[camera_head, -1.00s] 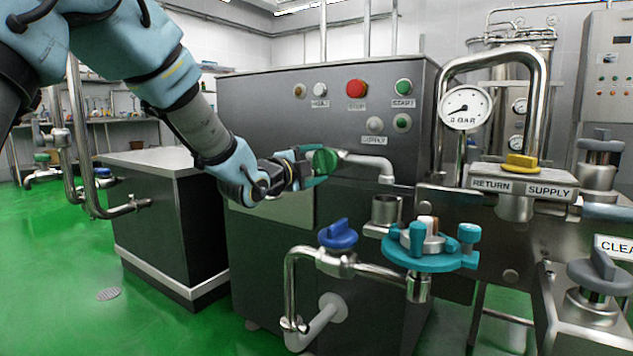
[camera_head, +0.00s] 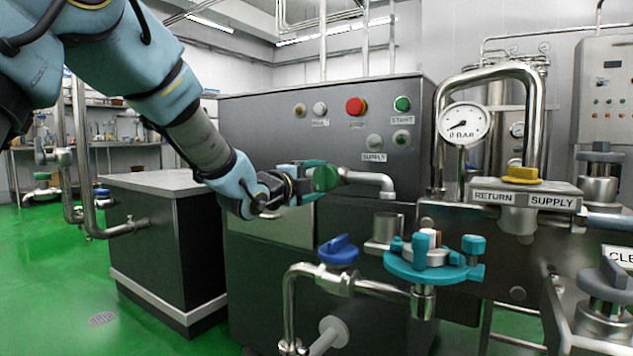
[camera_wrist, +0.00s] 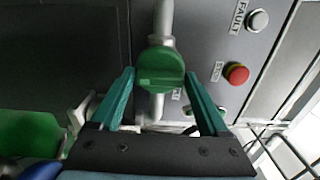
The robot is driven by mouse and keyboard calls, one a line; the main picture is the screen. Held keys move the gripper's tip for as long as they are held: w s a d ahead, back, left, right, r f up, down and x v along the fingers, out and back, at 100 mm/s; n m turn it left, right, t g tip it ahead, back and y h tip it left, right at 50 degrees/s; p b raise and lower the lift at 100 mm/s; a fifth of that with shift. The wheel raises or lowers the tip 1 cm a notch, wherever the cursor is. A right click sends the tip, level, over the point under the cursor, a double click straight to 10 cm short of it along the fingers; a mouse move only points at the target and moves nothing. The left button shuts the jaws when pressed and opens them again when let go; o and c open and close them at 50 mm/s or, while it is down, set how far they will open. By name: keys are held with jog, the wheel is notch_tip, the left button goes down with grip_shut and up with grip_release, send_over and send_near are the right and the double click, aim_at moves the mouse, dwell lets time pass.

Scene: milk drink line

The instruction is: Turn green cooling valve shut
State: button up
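The green cooling valve (camera_head: 326,178) sits at the left end of a short steel pipe on the front of the dark machine. In the wrist view the round green knob (camera_wrist: 160,64) is near the picture's middle, and its raised grip ridge lies across the line of the pipe. My gripper (camera_head: 316,179) is at the knob, with its teal fingers on either side of it. In the wrist view my gripper (camera_wrist: 161,78) is open, and narrow gaps show between the fingertips and the knob. Whether either finger touches it on the far side is hidden.
A blue valve (camera_head: 338,249) and a teal clamp ring (camera_head: 425,265) are below right of the green valve. A yellow valve (camera_head: 521,175) sits by the supply labels. Red (camera_head: 356,106) and green (camera_head: 402,104) buttons are above. A dark cabinet (camera_head: 165,235) stands at left.

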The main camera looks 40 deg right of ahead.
jog(key=shift+o, duration=1.4)
jog(key=p+v, duration=0.1)
jog(key=v, duration=1)
